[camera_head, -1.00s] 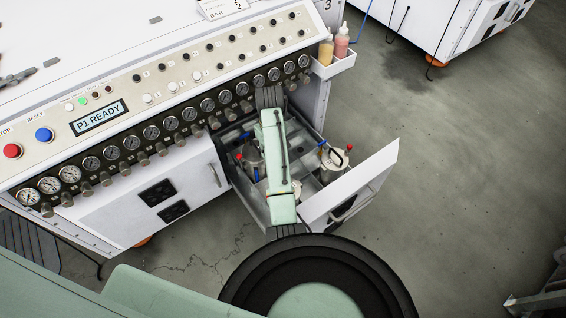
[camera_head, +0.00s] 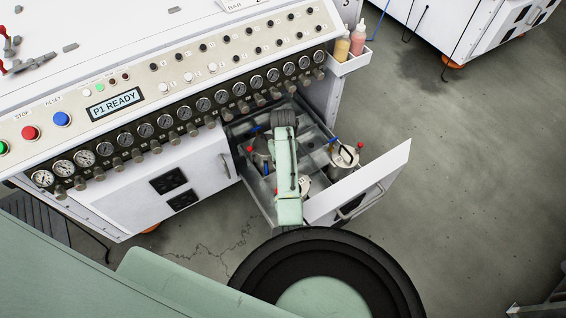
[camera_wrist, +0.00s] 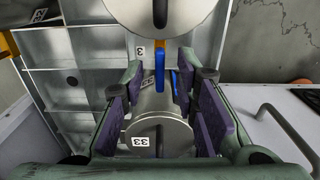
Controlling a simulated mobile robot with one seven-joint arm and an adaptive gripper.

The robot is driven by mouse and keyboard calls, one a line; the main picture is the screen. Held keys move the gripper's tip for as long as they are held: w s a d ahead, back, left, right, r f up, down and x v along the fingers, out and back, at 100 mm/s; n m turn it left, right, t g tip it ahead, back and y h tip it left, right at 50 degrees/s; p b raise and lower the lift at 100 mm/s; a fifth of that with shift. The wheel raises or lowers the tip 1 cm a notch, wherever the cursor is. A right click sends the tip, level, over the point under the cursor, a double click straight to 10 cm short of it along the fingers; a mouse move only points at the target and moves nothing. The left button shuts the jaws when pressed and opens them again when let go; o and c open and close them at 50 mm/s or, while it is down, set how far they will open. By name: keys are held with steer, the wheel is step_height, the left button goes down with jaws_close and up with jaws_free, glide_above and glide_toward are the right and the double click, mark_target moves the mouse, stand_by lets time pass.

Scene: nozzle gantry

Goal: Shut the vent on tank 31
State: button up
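An open drawer (camera_head: 258,205) holds several grey metal tanks. The right tank (camera_head: 343,160) has a blue lever, a black handle and a red knob. A left tank (camera_head: 261,158) and a front tank (camera_head: 305,186) are partly hidden by my arm. In the wrist view, my gripper (camera_wrist: 160,88) is open, its purple pads spread either side of a tank labelled 33 (camera_wrist: 160,125); I cannot tell whether they touch it. A blue lever (camera_wrist: 160,65) with an orange piece stands ahead between the pads. Another round tank top (camera_wrist: 165,12) is at the upper edge. No label 31 is readable.
The drawer front (camera_head: 360,185) stands at the right with a bar handle. The white cabinet (camera_head: 170,185) carries gauges and a display reading P1 READY. A side holder (camera_head: 350,62) has two bottles. Drawer dividers (camera_wrist: 75,85) show at left.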

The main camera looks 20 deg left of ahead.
jaws_close()
stand_by(0.3)
steer(key=shift+r+n, duration=0.1)
steer(key=shift+n, duration=0.3)
steer(key=n+p, duration=0.2)
steer(key=shift+r+n, duration=0.1)
steer(key=shift+n, duration=0.3)
steer(key=n+p, duration=0.1)
steer(key=n, duration=0.2)
steer(key=shift+n, duration=0.3)
steer(key=n+p, duration=0.2)
steer(key=n, duration=0.8)
steer(key=shift+n+p, duration=0.3)
steer(key=shift+p, duration=0.05)
